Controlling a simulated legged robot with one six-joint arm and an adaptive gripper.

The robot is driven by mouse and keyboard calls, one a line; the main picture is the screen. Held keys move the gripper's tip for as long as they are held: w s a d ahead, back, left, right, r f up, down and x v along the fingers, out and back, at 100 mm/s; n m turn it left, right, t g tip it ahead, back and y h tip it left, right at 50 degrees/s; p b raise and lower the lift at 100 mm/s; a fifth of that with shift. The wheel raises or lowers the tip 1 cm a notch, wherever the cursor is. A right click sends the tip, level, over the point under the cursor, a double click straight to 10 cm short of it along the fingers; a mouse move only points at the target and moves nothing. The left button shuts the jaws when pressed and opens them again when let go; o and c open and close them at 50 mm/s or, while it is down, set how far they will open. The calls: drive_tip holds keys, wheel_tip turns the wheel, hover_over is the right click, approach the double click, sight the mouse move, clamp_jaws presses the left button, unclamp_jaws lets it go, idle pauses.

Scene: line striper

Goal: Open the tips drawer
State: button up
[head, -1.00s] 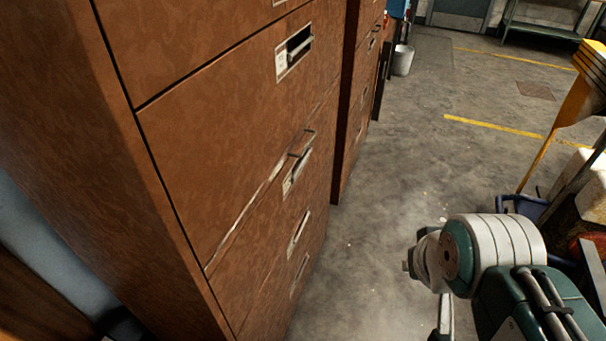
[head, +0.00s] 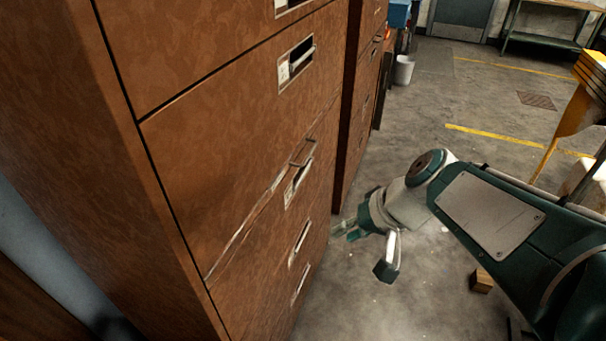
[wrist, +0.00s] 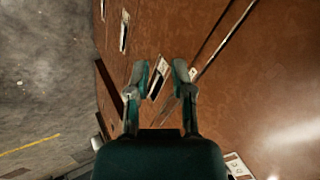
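A brown wood-look cabinet (head: 225,150) with several stacked drawers fills the left of the head view. Its drawer fronts carry metal handles with label plates: an upper one (head: 297,63), a middle one (head: 299,180), a lower one (head: 299,243) and one near the bottom (head: 300,284). The labels are too small to read, so I cannot tell which is the tips drawer. My gripper (head: 344,231) is right of the lower handles, pointing at the cabinet. In the wrist view my gripper (wrist: 160,72) is open, with a handle plate (wrist: 157,80) seen between its fingers; contact cannot be told.
A second brown cabinet (head: 357,110) stands just beyond. A white bucket (head: 403,70) is farther back. A small wooden block (head: 481,280) lies on the floor below my arm. A yellow object (head: 580,100) stands at the right. The concrete floor (head: 430,110) between is mostly clear.

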drive_tip(key=w+a+f+y, duration=0.2)
drive_tip(key=w+a+y, duration=0.1)
drive_tip(key=w, duration=0.5)
drive_tip(key=m+t+y, duration=0.3)
drive_tip(key=m+t, duration=0.5)
approach(303, 173)
drive_tip(key=x, duration=1)
drive_tip(key=shift+w+f, duration=0.1)
drive_tip(key=shift+f, duration=0.25)
clamp_jaws()
